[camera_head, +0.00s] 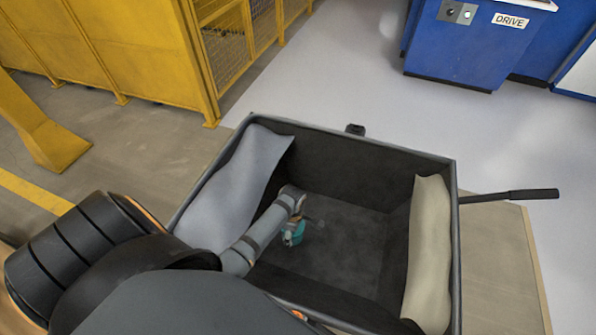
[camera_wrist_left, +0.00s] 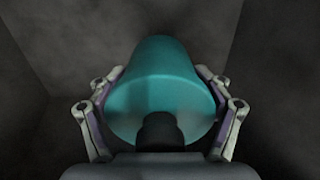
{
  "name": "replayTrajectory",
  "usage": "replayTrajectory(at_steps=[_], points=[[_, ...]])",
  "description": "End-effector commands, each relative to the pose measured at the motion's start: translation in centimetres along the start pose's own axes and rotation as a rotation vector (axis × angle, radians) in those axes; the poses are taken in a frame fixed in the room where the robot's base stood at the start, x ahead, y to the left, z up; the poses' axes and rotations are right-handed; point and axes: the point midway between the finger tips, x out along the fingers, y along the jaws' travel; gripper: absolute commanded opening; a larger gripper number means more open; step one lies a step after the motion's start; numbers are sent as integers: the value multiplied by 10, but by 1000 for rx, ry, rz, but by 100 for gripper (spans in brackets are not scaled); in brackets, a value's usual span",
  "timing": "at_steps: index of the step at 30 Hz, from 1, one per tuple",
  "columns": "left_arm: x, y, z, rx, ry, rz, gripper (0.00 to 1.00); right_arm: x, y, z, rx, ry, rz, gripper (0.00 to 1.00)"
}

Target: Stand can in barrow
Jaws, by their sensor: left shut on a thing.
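The barrow (camera_head: 457,250) is a dark open box in the middle of the head view. The can is teal; in the head view (camera_head: 299,232) it is small and partly hidden by my left gripper (camera_head: 293,236). In the left wrist view the can (camera_wrist_left: 160,88) fills the middle, with a dark round part at its near end. My left gripper is shut on the can, its fingers on both sides of it, down inside the barrow. I cannot tell whether the can touches the barrow floor. My right gripper is not in view.
A black handle (camera_head: 533,194) sticks out to the right. Yellow fencing (camera_head: 130,45) and a blue cabinet (camera_head: 470,45) stand beyond.

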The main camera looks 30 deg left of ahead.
Motion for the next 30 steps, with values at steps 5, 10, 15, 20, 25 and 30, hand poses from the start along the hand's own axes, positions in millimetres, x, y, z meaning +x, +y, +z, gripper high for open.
replayTrajectory(at_steps=[5, 10, 15, 20, 25, 30], points=[[13, 0, 0, 1, 0, 0, 30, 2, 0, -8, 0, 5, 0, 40], [37, 1, 1, 2, -1, 1, 30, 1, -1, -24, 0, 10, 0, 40], [37, 1, 1, 2, -1, 3, 30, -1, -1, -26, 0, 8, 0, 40], [38, 1, 0, 2, -1, 2, 30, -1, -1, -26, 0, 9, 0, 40], [40, 0, 0, 2, 0, 0, 92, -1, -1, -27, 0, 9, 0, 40], [40, 0, 0, 2, 0, 1, 100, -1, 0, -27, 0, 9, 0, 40]])
